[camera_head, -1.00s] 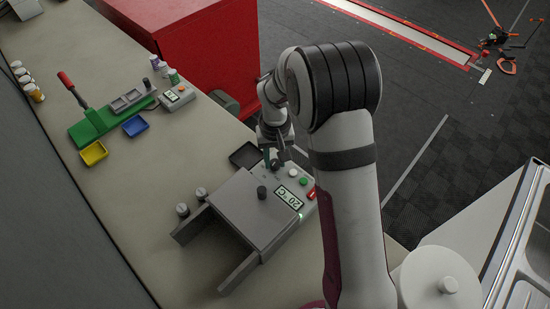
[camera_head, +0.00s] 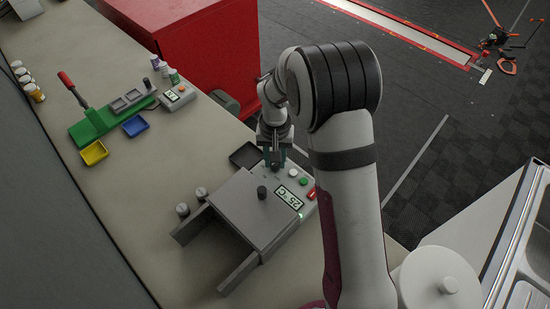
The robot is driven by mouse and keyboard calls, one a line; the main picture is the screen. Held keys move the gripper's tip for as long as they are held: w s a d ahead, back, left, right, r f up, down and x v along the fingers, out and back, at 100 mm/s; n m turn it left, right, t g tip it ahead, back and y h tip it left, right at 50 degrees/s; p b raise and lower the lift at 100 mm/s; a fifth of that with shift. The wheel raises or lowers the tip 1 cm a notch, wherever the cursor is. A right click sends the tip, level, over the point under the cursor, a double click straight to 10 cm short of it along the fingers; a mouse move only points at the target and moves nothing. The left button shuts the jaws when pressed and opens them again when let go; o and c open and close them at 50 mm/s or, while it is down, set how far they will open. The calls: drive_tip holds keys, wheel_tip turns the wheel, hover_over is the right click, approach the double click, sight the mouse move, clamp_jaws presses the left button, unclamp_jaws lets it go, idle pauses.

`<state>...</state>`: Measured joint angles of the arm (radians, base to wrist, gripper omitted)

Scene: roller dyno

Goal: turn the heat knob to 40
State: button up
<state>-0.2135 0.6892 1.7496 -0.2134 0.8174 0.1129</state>
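The grey heating device (camera_head: 240,215) stands on the bench with a control panel on its right side. Its display (camera_head: 289,198) reads 25 °C. My gripper (camera_head: 275,162) points down at the upper end of the panel, with its fingers around the small dark heat knob (camera_head: 275,166). The fingers hide most of the knob, and its pointer cannot be made out. A green button (camera_head: 304,181), a white button (camera_head: 293,173) and a red switch (camera_head: 311,194) sit beside it.
A dark tray (camera_head: 245,155) lies just left of my gripper. Two small capped vials (camera_head: 201,194) stand by the device. A green press (camera_head: 97,122), yellow tray (camera_head: 94,153) and blue tray (camera_head: 135,126) are further left. A red cabinet (camera_head: 195,50) stands behind.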

drive_tip(key=o, duration=0.4)
drive_tip(key=shift+o, duration=0.2)
wheel_tip(320, 180, up, 16)
drive_tip(key=shift+f, duration=0.1)
